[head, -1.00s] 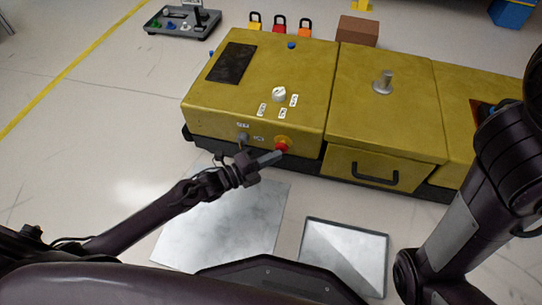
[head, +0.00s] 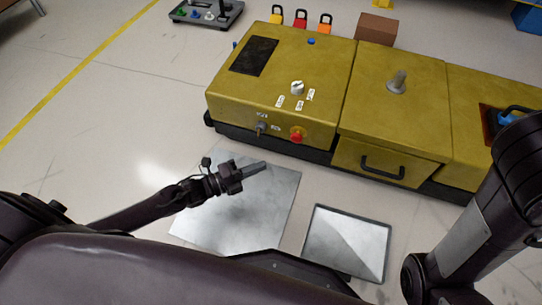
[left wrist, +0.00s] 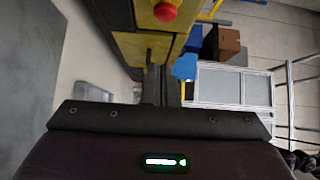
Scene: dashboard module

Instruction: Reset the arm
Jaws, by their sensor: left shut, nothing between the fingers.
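My left gripper (head: 254,169) is shut and empty. It hangs over the grey metal plate on the floor (head: 270,215), in front of the yellow dashboard module (head: 325,85) and apart from it. The red button (head: 297,136) on the module's front face lies beyond the fingertips, up and to the right. The red button also shows at the top of the left wrist view (left wrist: 165,11), with the shut fingers (left wrist: 161,85) below it. My right arm reaches in at the right edge of the head view, but its gripper is not visible.
The module has a white knob (head: 297,88), a grey knob (head: 397,82) and a drawer with a black handle (head: 382,168). Several padlocks (head: 301,18) and a brown box (head: 377,28) stand behind it. A framed metal tray (head: 347,240) lies on the floor. Open floor is at left.

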